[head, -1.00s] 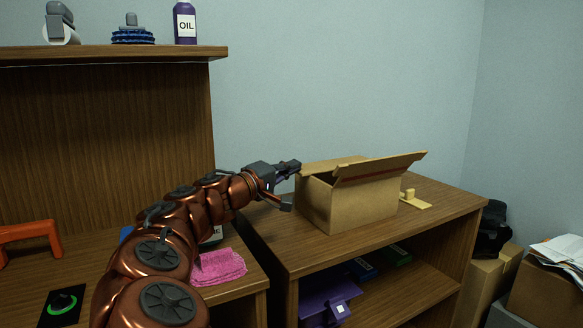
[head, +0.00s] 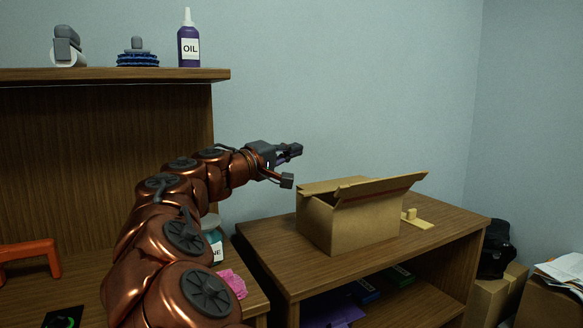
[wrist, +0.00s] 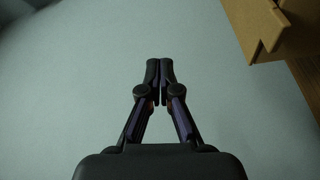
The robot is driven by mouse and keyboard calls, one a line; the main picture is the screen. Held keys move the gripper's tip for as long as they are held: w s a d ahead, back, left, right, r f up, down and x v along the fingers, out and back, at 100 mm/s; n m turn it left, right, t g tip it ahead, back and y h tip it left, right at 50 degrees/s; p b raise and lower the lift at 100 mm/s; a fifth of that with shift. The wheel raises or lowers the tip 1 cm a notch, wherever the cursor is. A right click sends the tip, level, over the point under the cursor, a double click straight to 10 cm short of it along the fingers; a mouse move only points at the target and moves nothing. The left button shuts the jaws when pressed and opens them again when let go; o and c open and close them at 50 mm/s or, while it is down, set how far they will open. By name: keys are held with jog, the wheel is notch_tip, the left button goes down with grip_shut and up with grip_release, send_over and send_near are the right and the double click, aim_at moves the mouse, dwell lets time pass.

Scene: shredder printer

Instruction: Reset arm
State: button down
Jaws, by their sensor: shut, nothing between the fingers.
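My copper-coloured arm reaches up from the bottom of the head view. My gripper (head: 292,151) is in the air, above and left of an open cardboard box. In the wrist view my gripper (wrist: 159,72) has its two dark fingers together with nothing between them. The cardboard box (head: 350,225) stands on a low wooden cabinet (head: 290,268) with its flaps raised. A corner of the box also shows at the upper right of the wrist view (wrist: 270,25). The gripper is apart from the box.
A shelf (head: 110,76) at upper left holds an oil bottle (head: 189,45), a blue coiled item (head: 138,58) and a grey and white item (head: 68,50). A pink cloth (head: 233,283) and a labelled bottle (head: 214,245) are partly behind my arm. The air before the wall is clear.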

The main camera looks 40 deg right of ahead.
jog(key=s+a+r+m+g+y+p, duration=0.1)
jog(key=s+r+m+g+y+p, duration=0.15)
jog(key=s+y+p, duration=0.9)
jog(key=s+a+f+n+g+y+p, duration=0.2)
jog(key=s+a+y+p, duration=0.5)
jog(key=s+a+p, duration=1.6)
jog(key=a+n+p, duration=0.1)
jog(key=a+p, duration=0.3)
jog(key=shift+s+a+p, duration=0.15)
jog(key=shift+p, duration=0.15)
jog(key=shift+f+n, duration=0.1)
jog(key=shift+n, duration=0.15)
